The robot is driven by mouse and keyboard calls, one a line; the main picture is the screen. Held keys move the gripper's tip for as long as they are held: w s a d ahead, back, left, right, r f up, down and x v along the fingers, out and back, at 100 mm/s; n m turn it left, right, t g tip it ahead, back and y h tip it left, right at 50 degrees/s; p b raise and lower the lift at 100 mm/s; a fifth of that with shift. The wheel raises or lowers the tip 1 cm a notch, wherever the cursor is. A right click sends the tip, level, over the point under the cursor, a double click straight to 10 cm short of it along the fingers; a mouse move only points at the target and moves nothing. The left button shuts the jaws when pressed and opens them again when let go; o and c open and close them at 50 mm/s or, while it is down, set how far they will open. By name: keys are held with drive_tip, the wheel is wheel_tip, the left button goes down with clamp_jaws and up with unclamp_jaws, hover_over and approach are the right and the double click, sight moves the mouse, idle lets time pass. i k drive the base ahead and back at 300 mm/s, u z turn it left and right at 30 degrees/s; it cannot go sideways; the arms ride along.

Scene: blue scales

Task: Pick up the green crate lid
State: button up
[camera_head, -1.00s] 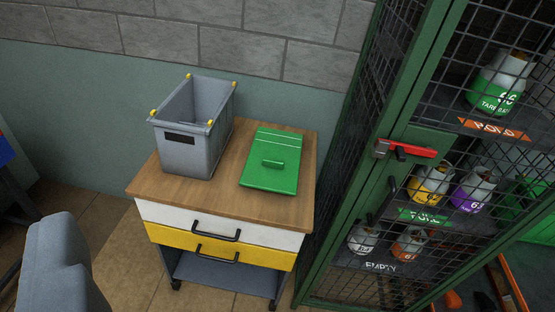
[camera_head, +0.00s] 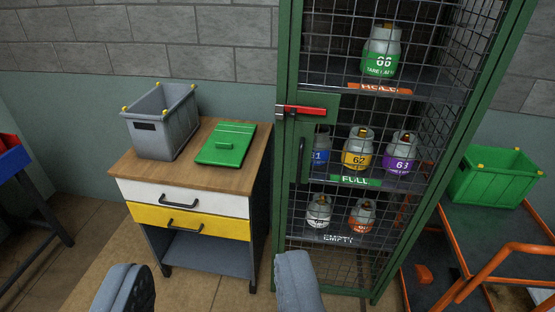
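The green crate lid (camera_head: 226,143) lies flat on the wooden top of the drawer cabinet (camera_head: 190,178), to the right of the grey crate. My gripper (camera_head: 208,290) shows at the bottom edge as two grey fingers spread wide apart. It is open, with nothing between the fingers. It is in front of the cabinet and apart from the lid.
A grey open crate (camera_head: 161,137) with yellow corners stands on the cabinet's left. A green mesh cage (camera_head: 289,140) with a red latch (camera_head: 303,110) holds several gas cylinders, right of the cabinet. A green crate (camera_head: 496,181) sits on an orange-railed cart further right. A blue bin (camera_head: 11,160) is far left.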

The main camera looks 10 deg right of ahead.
sight(227, 146)
drive_tip(key=z, duration=0.65)
drive_tip(key=i, duration=1.45)
drive_tip(key=u, duration=0.75)
drive_tip(key=i, duration=1.25)
drive_tip(key=u, duration=0.85)
